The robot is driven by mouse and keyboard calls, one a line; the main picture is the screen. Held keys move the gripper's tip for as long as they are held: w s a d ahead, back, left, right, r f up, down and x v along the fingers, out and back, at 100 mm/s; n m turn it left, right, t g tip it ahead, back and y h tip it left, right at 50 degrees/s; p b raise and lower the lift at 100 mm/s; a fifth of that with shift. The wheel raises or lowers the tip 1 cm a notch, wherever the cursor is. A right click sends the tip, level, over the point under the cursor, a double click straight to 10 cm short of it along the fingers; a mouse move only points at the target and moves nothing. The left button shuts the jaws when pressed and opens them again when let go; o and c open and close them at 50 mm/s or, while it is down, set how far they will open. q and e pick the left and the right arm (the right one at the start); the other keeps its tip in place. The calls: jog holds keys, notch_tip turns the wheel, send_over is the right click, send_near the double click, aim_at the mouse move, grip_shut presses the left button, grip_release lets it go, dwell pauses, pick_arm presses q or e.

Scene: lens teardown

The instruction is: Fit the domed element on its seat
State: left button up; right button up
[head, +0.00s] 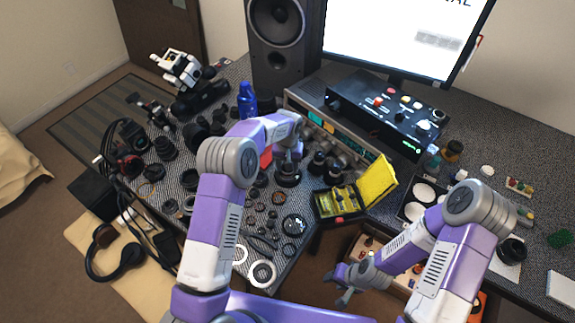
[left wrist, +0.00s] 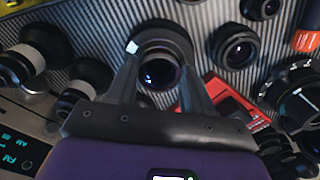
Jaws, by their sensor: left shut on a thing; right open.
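My left gripper (head: 289,158) points down at the bench among the lens parts. In the left wrist view its two fingers (left wrist: 160,75) are shut on a dark, round, glossy lens piece (left wrist: 158,72). A wider dark ring or barrel (left wrist: 165,32) shows around or just behind that piece; I cannot tell whether they touch. In the head view a black lens barrel (head: 288,177) stands right below the left gripper. I cannot tell for sure which part is the domed element or its seat. My right gripper (head: 345,284) is open and empty, low in front of the bench.
Several lenses and rings cover the ribbed mat around the left gripper. A red box (left wrist: 222,100) lies close beside the fingers. A yellow-lidded case (head: 372,184) stands open to the right. A blue bottle (head: 247,100) and a speaker (head: 283,40) stand behind.

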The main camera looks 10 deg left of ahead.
pick_arm(q)
jog(key=o, duration=1.4)
jog(key=shift+o, duration=0.2)
jog(key=shift+r, duration=0.15)
jog(key=shift+r+p, duration=2.2)
jog(key=shift+r, duration=1.15)
